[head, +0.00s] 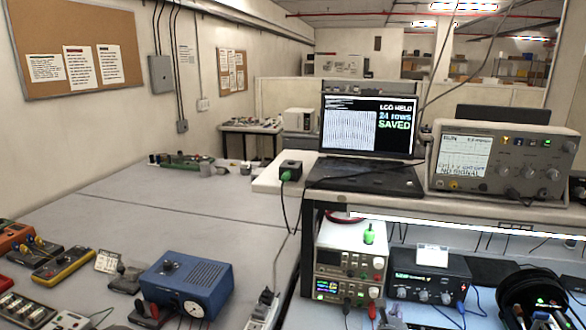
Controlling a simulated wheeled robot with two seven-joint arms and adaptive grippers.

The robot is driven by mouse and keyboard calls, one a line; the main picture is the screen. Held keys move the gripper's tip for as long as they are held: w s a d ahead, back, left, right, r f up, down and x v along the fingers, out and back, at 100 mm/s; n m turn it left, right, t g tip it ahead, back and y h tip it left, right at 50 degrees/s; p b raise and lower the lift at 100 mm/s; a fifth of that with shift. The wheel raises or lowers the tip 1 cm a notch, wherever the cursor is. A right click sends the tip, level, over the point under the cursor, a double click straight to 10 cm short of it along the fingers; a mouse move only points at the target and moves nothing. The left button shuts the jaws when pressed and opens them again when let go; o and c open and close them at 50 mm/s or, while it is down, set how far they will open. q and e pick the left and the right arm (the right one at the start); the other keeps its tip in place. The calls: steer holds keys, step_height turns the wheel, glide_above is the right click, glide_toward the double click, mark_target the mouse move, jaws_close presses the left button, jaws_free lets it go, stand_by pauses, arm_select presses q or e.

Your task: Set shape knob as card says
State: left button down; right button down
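A black box with a small green display, knobs and leads (430,282) stands on the lower bench at the right, under the raised shelf. A small white card (432,255) stands at its top edge; its writing is too small to read. I cannot tell which of its pale knobs sets shape. My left gripper is not in view.
A power supply (350,262) with a green item on top stands left of the box. An oscilloscope (500,162) and a laptop (368,137) sit on the shelf above. A blue instrument (187,282) and meters fill the left bench front; its middle is clear.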

mark_target(402, 293)
steer(key=shift+w+d+r, duration=0.1)
steer(key=shift+w+d, duration=0.05)
steer(key=shift+w, duration=0.5)
steer(key=shift+p+x, duration=0.4)
steer(key=shift+x, duration=0.6)
steer(key=shift+w+b, duration=0.8)
steer(key=shift+w, duration=0.15)
steer(key=shift+w+d, duration=0.1)
steer(key=shift+w, duration=0.2)
steer(key=shift+w+d+b, duration=0.1)
steer(key=shift+w+b, duration=0.15)
steer(key=shift+b, duration=0.15)
steer(key=shift+w+r, duration=0.1)
steer(key=shift+r, duration=0.1)
steer(key=shift+r, duration=0.1)
